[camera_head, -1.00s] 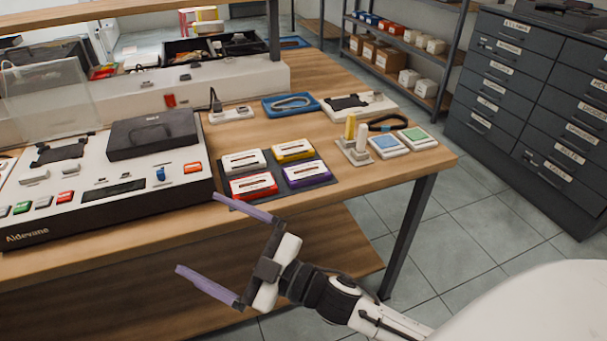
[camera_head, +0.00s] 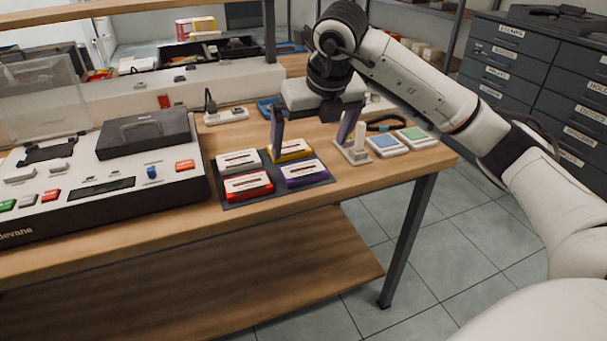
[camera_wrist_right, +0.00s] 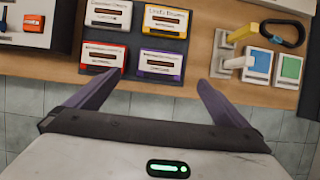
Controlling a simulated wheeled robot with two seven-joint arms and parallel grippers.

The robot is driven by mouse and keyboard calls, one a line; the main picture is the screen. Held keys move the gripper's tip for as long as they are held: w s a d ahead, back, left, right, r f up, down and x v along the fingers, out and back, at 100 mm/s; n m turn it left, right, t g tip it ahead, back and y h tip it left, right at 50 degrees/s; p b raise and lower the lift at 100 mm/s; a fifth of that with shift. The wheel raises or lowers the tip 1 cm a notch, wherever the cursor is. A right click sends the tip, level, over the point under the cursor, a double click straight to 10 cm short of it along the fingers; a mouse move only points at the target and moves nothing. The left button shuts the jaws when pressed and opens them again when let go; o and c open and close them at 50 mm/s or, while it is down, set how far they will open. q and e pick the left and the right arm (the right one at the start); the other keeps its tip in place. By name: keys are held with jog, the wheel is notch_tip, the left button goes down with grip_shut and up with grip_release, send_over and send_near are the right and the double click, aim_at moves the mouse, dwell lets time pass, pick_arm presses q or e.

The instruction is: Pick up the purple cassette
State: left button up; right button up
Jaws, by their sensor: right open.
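The purple cassette (camera_head: 304,174) with a white label lies at the front right of a dark tray (camera_head: 238,203) on the wooden bench. It also shows in the wrist view (camera_wrist_right: 161,65), between the fingertips in the picture. My right gripper (camera_head: 310,149) is open and empty, its purple-grey fingers pointing down above the bench. One finger is over the yellow cassette (camera_head: 290,149) and partly hides it; the other is near the white stand. My left gripper is not in view.
A red cassette (camera_head: 248,186) and a white one (camera_head: 239,161) share the tray. A white stand (camera_head: 357,148) is close on the right, then blue (camera_head: 387,145) and green (camera_head: 415,138) square items. A large deck (camera_head: 110,185) stands left. The bench's front edge is near.

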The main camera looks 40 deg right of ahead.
aim_at(304, 170)
jog(key=x, duration=0.9)
jog(key=shift+f, duration=0.15)
jog(key=c, duration=1.2)
